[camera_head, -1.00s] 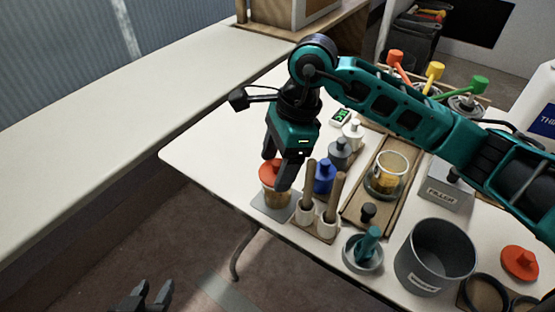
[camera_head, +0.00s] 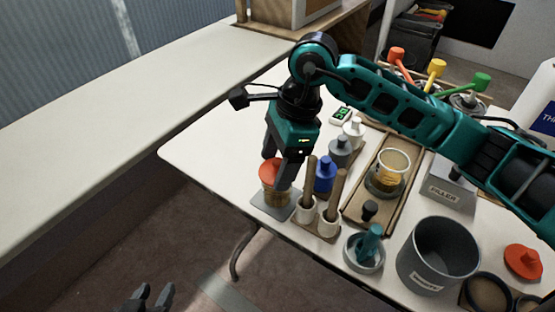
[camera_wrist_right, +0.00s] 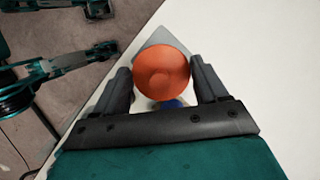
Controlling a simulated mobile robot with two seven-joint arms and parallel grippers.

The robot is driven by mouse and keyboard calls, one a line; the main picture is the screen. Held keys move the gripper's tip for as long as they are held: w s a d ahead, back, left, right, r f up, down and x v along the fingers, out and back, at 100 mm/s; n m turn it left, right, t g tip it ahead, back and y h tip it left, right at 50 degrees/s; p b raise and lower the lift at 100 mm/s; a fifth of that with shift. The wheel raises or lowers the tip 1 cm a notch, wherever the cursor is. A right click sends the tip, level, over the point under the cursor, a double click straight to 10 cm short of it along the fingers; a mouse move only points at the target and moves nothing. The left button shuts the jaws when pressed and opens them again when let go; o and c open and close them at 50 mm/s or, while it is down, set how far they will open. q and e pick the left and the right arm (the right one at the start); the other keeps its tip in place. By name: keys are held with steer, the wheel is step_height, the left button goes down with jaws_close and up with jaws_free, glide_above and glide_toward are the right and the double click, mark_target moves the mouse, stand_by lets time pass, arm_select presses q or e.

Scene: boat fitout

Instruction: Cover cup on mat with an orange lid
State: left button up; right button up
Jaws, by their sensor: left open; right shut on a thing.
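The orange lid (camera_head: 269,172) is between the fingers of my right gripper (camera_head: 279,172), which is shut on it. In the right wrist view the lid (camera_wrist_right: 161,72) fills the gap between the fingertips (camera_wrist_right: 161,80). The cup (camera_head: 275,195), clear with tan contents, stands on the grey mat (camera_head: 262,205) at the table's near left corner. The lid is on or just over the cup's rim; I cannot tell if it is fully seated. My left gripper (camera_head: 150,297) is open and empty, low at the bottom edge, away from the table.
Two wooden-handled tools (camera_head: 323,200) stand in white holders right of the mat. A blue bottle (camera_head: 325,174) is close behind. A grey bucket (camera_head: 437,256) and another orange lid (camera_head: 523,261) are at the right. The table's left part is clear.

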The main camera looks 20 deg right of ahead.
stand_by(0.4)
steer(key=o, duration=0.9)
steer(key=shift+o, duration=0.8)
